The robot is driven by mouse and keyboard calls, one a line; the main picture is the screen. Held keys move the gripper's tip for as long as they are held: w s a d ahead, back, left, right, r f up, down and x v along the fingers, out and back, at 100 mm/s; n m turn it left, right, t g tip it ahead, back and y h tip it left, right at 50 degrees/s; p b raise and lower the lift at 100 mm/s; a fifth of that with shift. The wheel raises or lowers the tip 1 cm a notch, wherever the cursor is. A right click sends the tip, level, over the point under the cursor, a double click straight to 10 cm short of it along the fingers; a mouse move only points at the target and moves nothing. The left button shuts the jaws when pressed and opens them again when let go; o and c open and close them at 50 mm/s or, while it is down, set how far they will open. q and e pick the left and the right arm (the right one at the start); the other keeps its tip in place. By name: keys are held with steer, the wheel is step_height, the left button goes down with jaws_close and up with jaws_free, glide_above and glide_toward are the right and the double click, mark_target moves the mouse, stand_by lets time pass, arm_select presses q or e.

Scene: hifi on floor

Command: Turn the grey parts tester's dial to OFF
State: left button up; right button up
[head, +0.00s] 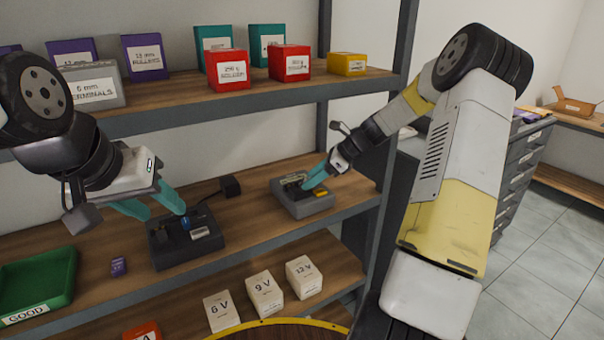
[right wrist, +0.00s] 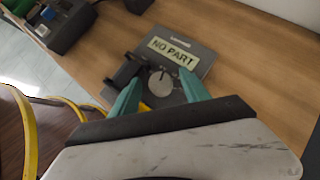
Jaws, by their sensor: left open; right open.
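The grey parts tester (head: 303,206) sits on the middle shelf, and also shows in the right wrist view (right wrist: 205,62). Its display (right wrist: 173,52) reads NO PART. Its round grey dial (right wrist: 159,84) has a dark pointer line directed roughly toward the display; the labels around it are too small to read. My right gripper (head: 314,180) is open over the tester, its teal fingertips on either side of the dial; I cannot tell whether they touch it. My left gripper (head: 160,204) is open and empty, at a darker box-shaped device (head: 168,254) with a blue part on top.
A black block (head: 230,186) with a cable lies behind the dark device. A small purple item (head: 118,267) and a green GOOD tray (head: 38,280) are to the left. Voltage-marked boxes (head: 265,292) stand on the lower shelf. The upper shelf (head: 170,92) overhangs behind; a shelf post (head: 381,190) stands right.

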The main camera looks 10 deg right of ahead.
jaws_close()
steer(key=shift+n, duration=0.3)
steer(key=n+g, duration=0.2)
steer(key=n, duration=0.1)
steer(key=n+g, duration=0.1)
steer(key=g, duration=0.1)
steer(key=shift+w+n+y, duration=0.3)
steer(key=shift+y, duration=0.1)
steer(key=n+g+h, duration=0.1)
steer(key=n+g, duration=0.3)
steer(key=n, duration=0.1)
steer(key=shift+w+n, duration=0.15)
steer(key=shift+n, duration=0.15)
steer(key=shift+a, duration=0.1)
